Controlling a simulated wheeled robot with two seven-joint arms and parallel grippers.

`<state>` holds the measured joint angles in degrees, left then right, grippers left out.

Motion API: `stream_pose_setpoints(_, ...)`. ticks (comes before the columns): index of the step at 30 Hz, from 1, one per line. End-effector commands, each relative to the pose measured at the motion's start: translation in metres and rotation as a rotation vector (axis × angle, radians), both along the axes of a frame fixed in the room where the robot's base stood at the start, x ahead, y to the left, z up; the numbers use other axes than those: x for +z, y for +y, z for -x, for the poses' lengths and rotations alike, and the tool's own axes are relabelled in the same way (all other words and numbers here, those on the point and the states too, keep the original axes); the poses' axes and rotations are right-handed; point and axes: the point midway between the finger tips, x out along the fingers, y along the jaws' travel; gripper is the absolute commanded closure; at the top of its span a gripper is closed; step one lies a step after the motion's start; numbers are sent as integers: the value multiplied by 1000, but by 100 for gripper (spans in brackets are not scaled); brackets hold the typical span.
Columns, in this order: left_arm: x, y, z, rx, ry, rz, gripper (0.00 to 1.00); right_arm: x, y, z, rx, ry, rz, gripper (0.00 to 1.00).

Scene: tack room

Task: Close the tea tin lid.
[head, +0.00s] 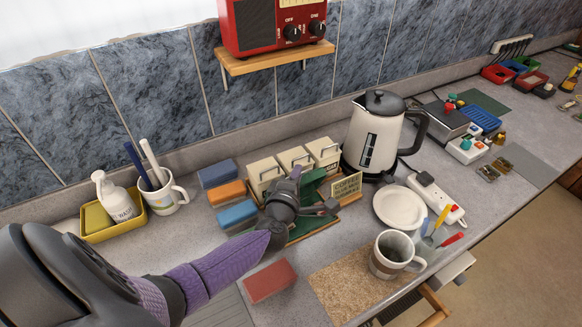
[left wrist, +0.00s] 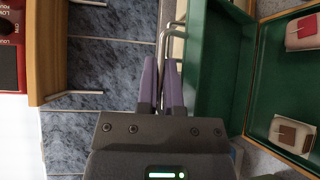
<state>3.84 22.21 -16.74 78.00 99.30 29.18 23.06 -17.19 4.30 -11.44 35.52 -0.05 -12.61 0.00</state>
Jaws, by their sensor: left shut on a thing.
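The tea tin is open and mostly hidden behind my left gripper (head: 300,205) in the head view, where some of its green inside (head: 312,187) shows. In the left wrist view its green lid (left wrist: 208,70) stands raised from the green-lined body (left wrist: 262,85), which holds paper-tagged tea bags (left wrist: 292,132). A bent wire handle (left wrist: 166,35) is on the lid's outer side. My left gripper (left wrist: 162,62) is shut on this handle, its purple fingers close together around it. My right gripper is not in view.
Cream canisters (head: 295,158) stand behind the tin. A red block (head: 270,281) and a mug (head: 391,258) are in front. A shelf (head: 277,58) hangs above.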

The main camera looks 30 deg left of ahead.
Motion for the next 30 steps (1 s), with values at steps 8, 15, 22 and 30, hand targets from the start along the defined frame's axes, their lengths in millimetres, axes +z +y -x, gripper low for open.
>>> stream_pose_setpoints(8, -8, -17, 9, 0, -46, -89, 100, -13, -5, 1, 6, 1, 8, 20)
stream_pose_setpoints(15, -10, -23, 12, 0, -45, -89, 100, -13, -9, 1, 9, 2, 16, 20)
stream_pose_setpoints(22, -10, -24, 13, 0, -44, -90, 100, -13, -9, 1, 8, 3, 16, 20)
stream_pose_setpoints(30, -10, -24, 13, 0, -45, -89, 86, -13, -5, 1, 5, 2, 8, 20)
